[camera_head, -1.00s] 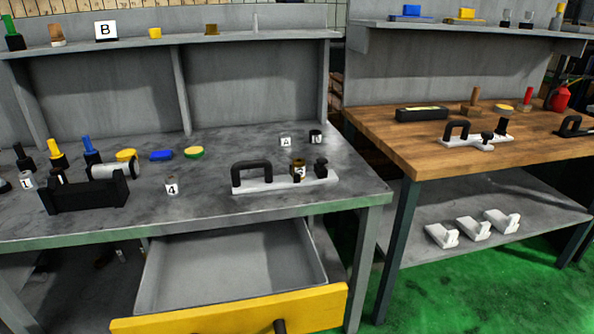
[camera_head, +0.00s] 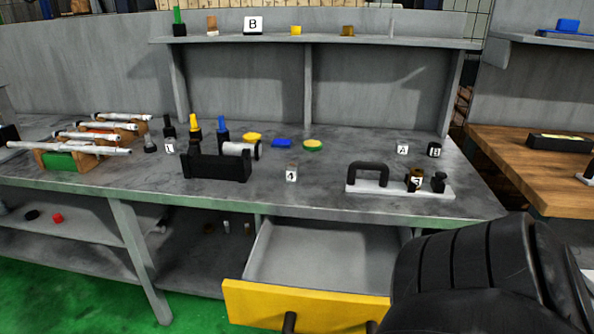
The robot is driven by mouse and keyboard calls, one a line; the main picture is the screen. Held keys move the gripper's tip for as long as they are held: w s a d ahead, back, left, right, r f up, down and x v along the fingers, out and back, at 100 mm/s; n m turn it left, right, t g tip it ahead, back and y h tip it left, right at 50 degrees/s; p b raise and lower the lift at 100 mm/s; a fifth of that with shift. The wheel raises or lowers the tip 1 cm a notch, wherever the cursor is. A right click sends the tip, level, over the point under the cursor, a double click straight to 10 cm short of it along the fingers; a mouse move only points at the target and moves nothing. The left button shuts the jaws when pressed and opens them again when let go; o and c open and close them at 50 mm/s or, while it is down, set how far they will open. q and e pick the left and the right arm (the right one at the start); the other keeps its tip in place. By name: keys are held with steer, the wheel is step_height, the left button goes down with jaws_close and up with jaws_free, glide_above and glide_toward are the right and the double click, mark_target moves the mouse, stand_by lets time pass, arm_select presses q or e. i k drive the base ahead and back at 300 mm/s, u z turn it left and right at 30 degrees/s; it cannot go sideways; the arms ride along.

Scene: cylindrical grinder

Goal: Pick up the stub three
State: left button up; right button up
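A short brown-gold stub (camera_head: 415,179) with a white label sits on the white plate (camera_head: 367,186) of a black-handled fixture, at the right of the grey bench. Its label looks like a 3 but is too small to read surely. Another small stub labelled 4 (camera_head: 291,173) stands on the bench left of the fixture. A stub with an unclear label (camera_head: 169,146) stands further left. Neither of my grippers is in view. A black ribbed part of my own body fills the lower right corner.
The grey bench (camera_head: 330,190) has an open drawer with a yellow front (camera_head: 300,306) jutting out below. Small blocks A (camera_head: 402,149) and B (camera_head: 434,149) stand behind the fixture. A wooden table (camera_head: 520,165) is at right.

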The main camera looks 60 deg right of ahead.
mark_target(416, 174)
steer(key=u, duration=1.25)
steer(key=k, duration=2.05)
steer(key=z, duration=1.45)
steer(key=i, duration=0.15)
steer(key=z, duration=0.35)
